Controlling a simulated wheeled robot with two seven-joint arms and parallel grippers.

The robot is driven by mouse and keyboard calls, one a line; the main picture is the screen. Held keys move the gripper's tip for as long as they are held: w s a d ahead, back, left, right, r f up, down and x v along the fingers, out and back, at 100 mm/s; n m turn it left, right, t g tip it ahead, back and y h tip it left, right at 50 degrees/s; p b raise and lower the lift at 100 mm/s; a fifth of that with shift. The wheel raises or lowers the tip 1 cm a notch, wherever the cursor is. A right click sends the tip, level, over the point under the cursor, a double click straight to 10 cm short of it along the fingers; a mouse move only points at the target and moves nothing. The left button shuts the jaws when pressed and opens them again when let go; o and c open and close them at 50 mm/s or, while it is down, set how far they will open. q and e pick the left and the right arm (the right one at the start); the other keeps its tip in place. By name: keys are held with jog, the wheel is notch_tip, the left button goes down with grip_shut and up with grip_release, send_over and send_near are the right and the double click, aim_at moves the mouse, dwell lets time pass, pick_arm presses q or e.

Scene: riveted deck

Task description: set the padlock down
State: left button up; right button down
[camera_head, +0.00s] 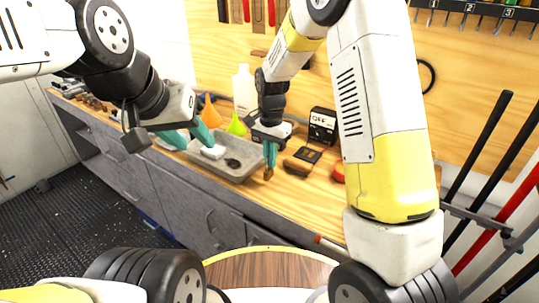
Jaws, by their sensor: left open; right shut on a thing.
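My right gripper (270,164) is shut on a small brown-gold thing, seemingly the padlock (268,174). It holds it close to the wooden bench top, just right of the grey tray. I cannot tell whether the padlock touches the wood. My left gripper (198,144) is open above the left part of the tray, its teal fingers apart, with nothing seen between them.
The grey tray (238,179) holds a white block (213,152) and a dark item (232,163). Bottles and funnels stand behind. A black OFF box (322,125), a dark flat item (307,155), a brown object (297,166) and a red one (338,174) lie right.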

jog(key=shift+f, duration=1.6)
jog(key=shift+f, duration=0.15)
jog(key=c, duration=1.6)
grip_release()
